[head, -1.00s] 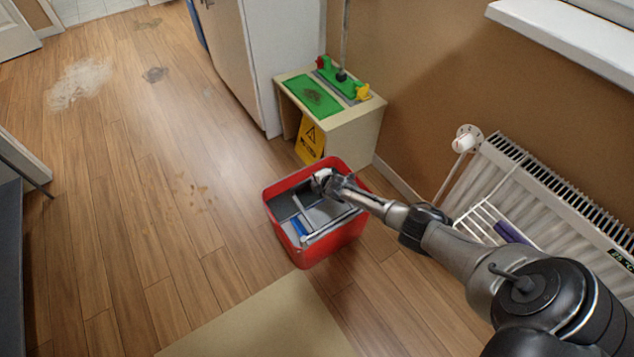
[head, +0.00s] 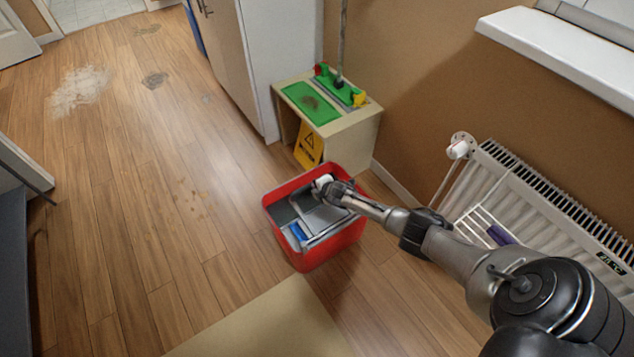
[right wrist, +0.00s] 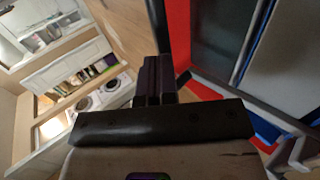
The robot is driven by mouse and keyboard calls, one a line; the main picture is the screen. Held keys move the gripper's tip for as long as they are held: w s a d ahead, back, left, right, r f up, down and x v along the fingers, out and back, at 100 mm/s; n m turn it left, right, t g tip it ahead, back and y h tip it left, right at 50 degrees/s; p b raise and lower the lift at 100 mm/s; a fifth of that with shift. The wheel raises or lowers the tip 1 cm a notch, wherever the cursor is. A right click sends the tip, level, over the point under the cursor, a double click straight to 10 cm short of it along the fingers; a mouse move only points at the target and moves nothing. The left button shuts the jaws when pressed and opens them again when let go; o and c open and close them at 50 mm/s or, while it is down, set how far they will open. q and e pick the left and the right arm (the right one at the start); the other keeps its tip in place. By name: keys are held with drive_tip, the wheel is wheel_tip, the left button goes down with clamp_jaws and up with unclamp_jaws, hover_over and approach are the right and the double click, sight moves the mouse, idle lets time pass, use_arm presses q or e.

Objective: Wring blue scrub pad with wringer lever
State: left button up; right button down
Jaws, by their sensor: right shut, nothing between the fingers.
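A red bucket (head: 330,250) stands on the wooden floor with a grey wringer (head: 318,217) inside its top. A bit of blue (head: 299,231), probably the blue scrub pad, shows at the wringer's near left side; most of it is hidden. Blue also shows in the right wrist view (right wrist: 266,130). My right gripper (head: 322,183) is over the bucket's far rim, beside the wringer. In the right wrist view its fingers (right wrist: 155,80) are together with nothing between them. I cannot clearly pick out the wringer lever or tell whether the gripper touches it. My left gripper is out of view.
A beige stand (head: 352,135) with green pads (head: 310,103) on top and a yellow warning sign (head: 309,147) is behind the bucket. A white radiator (head: 535,205) is along the right wall. Open floor lies left of the bucket.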

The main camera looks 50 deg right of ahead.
drive_tip(key=w+r+p+v, duration=0.1)
drive_tip(key=r+p+v, duration=0.1)
drive_tip(key=p+v, duration=0.5)
drive_tip(key=v, duration=0.3)
drive_tip(key=shift+s+r+p, duration=0.2)
drive_tip(key=shift+r+p, duration=0.1)
drive_tip(key=shift+d, duration=0.1)
